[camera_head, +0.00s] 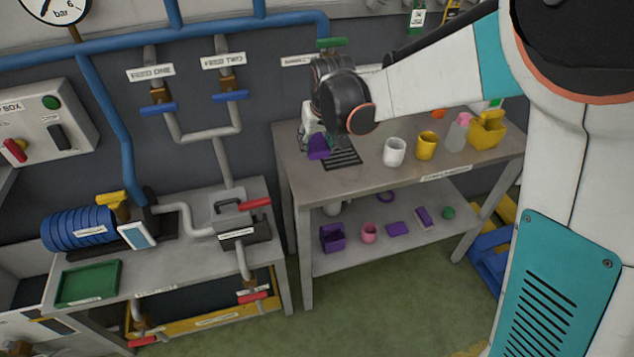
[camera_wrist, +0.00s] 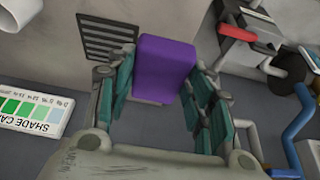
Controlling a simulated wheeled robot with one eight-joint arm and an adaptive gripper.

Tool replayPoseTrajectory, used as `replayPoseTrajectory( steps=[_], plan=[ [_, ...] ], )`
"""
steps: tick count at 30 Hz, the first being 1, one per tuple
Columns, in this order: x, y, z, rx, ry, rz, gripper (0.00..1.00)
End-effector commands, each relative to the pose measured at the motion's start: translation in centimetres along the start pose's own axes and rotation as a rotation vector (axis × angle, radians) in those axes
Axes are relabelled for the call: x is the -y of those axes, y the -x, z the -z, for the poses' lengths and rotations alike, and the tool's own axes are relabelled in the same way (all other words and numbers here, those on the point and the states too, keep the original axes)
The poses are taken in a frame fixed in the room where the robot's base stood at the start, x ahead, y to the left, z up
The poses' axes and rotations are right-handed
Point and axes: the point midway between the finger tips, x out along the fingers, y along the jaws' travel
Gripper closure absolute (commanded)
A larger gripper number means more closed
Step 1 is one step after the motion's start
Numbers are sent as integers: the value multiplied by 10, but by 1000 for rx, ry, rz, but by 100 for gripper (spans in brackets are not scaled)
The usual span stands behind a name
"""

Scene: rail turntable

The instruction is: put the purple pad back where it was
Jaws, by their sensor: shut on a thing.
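The purple pad (camera_head: 318,147) is held over the left back part of the grey upper bench (camera_head: 300,173), beside a black slatted grille (camera_head: 343,160). My gripper (camera_wrist: 158,95) is shut on it; in the wrist view the purple pad (camera_wrist: 167,62) sits between the teal finger pads and sticks out past the fingertips. In the head view my wrist covers much of the gripper. I cannot tell whether the pad touches the bench.
A white cup (camera_head: 395,151), a yellow cup (camera_head: 426,145), a bottle (camera_head: 459,133) and a yellow holder (camera_head: 487,131) stand right of the grille. The lower shelf holds a purple bin (camera_head: 332,237), a pink cup (camera_head: 369,233) and a flat purple piece (camera_head: 397,228). Pipes stand left.

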Motion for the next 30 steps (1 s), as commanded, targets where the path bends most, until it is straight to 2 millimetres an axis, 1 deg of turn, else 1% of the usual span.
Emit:
replayPoseTrajectory(
  steps=[1,3,6,10,13,20,24,27,30],
  plan=[
    [0,-16,-6,0,0,0,71],
    [0,-31,-13,-1,0,0,71],
    [0,-54,-22,-1,0,0,71],
    [0,-77,-31,-1,0,0,71],
    [0,-87,-36,-1,0,0,71],
    [0,-99,-40,-1,0,0,71],
    [0,-118,-48,-2,0,0,71],
    [0,-129,-53,-2,0,0,71],
    [0,-131,-54,-2,0,0,71]
  ],
)
